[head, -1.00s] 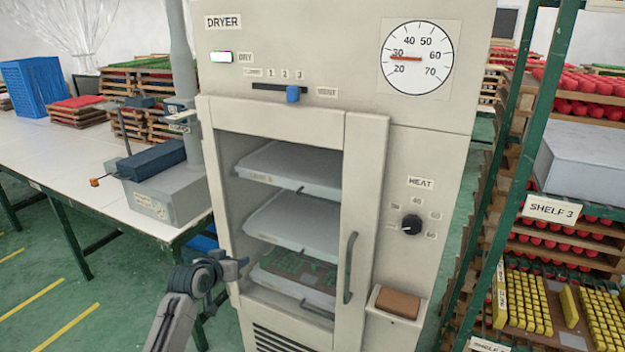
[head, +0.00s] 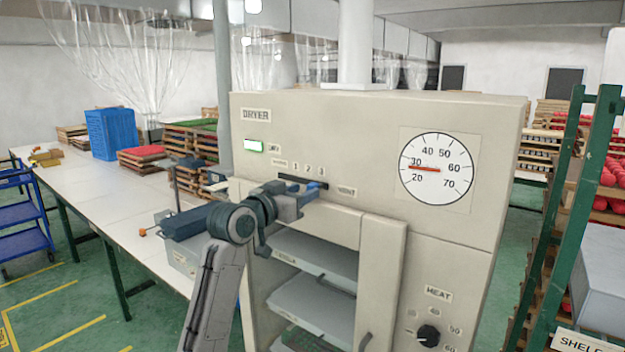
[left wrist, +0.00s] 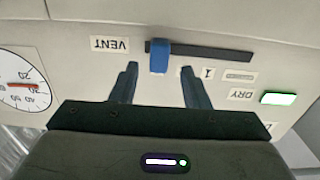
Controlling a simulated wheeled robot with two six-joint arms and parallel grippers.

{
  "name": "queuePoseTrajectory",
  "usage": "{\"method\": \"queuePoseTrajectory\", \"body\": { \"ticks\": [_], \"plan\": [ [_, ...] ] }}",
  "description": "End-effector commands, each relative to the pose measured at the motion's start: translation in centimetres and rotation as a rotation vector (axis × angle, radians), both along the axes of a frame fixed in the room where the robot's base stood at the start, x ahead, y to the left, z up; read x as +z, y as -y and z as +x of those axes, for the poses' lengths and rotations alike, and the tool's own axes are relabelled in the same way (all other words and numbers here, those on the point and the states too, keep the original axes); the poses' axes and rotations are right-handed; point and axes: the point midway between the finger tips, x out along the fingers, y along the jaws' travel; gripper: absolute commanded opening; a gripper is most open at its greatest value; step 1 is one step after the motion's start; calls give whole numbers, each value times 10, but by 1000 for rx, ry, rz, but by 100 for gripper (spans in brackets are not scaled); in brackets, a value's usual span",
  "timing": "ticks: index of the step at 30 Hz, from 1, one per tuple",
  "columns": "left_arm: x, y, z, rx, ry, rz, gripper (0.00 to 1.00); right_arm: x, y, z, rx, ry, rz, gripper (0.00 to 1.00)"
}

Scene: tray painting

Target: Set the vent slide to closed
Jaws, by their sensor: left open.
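The vent slide is a blue knob (left wrist: 160,57) on a dark horizontal slot (left wrist: 215,53) in the dryer's front. It sits near the slot's VENT-label end, by the 3 mark. The knob also shows in the head view (head: 314,186), partly covered by my gripper. My left gripper (head: 304,193) is raised in front of the slot. In the left wrist view, which is upside down, its open fingers (left wrist: 158,70) stand on either side of the knob, with a gap on each side. The small label at the slot's other end is too small to read. My right gripper is out of view.
The dryer (head: 480,130) has a round gauge (head: 437,168), a heat knob (head: 428,335) and a lit DRY lamp (head: 257,146). A long table (head: 85,190) stands left. A green shelf rack (head: 570,230) stands right.

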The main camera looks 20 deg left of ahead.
Motion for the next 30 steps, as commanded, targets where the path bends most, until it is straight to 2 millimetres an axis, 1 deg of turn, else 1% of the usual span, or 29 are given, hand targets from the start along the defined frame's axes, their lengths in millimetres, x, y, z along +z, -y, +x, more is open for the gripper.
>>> {"method": "queuePoseTrajectory", "body": {
  "ticks": [1, 6, 9, 13, 19, 20, 24, 26, 30],
  "plan": [
    [5, 4, 9, -2, -1, -3, 42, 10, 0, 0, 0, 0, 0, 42],
    [3, 12, 32, 0, -2, -2, 42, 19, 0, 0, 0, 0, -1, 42],
    [1, 14, 39, 1, -1, -1, 42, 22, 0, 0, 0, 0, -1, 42],
    [0, 15, 42, 1, -1, 1, 42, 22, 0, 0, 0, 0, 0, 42],
    [-1, 15, 42, 1, 0, 1, 42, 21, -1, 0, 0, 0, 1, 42],
    [-1, 15, 42, 1, 0, 1, 38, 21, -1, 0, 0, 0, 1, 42],
    [-1, 15, 42, 1, 0, 1, 10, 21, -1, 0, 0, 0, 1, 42],
    [-1, 15, 42, 1, 0, 1, 0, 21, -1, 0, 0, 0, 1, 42],
    [-1, 15, 42, 1, 0, 1, 0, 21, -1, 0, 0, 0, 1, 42]
  ]
}}
